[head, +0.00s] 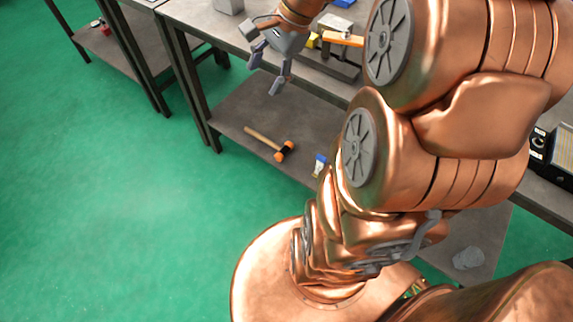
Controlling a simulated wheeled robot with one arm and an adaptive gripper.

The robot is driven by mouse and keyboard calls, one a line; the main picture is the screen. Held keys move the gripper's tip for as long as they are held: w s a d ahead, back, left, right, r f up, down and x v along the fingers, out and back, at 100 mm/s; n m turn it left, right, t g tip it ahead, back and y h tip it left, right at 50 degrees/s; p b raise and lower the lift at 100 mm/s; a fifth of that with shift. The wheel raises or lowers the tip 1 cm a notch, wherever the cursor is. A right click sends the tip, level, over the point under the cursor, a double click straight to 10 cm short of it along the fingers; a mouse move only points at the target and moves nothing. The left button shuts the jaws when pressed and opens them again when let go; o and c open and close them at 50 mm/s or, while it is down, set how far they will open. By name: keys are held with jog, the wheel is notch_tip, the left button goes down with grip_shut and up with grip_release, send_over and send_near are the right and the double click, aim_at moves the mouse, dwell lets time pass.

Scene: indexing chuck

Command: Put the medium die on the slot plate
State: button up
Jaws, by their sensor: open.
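My gripper (264,76) is open and empty, with its fingers pointing down, by the front edge of the workbench (190,12) near the top of the head view. A grey block (228,5) is cut off by the top edge, left of the gripper. I cannot tell whether it is a die. A yellow piece (313,41) and an orange bar (343,38) show right of the gripper, by a dark grey fixture (338,66). Neither the medium die nor the slot plate can be made out for certain; my arm hides much of the bench.
A lower shelf (235,112) holds a mallet (272,146) and a small blue-and-white item (320,165). A blue object (343,2) is at the top edge. A dark device (548,150) stands at right. Another table (95,40) is at left; green floor (100,220) is clear.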

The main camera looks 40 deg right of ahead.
jog(key=s+a+f+n+g+h, duration=0.2)
jog(key=s+a+n, duration=0.3)
jog(key=s+n, duration=0.3)
jog(key=s+a+f+n+g+h, duration=0.2)
jog(key=s+a+n, duration=0.3)
jog(key=s+n, duration=0.3)
jog(key=s+f, duration=0.1)
jog(key=s, duration=0.2)
jog(key=shift+s+f+n, duration=0.2)
jog(key=shift+s+n, duration=0.2)
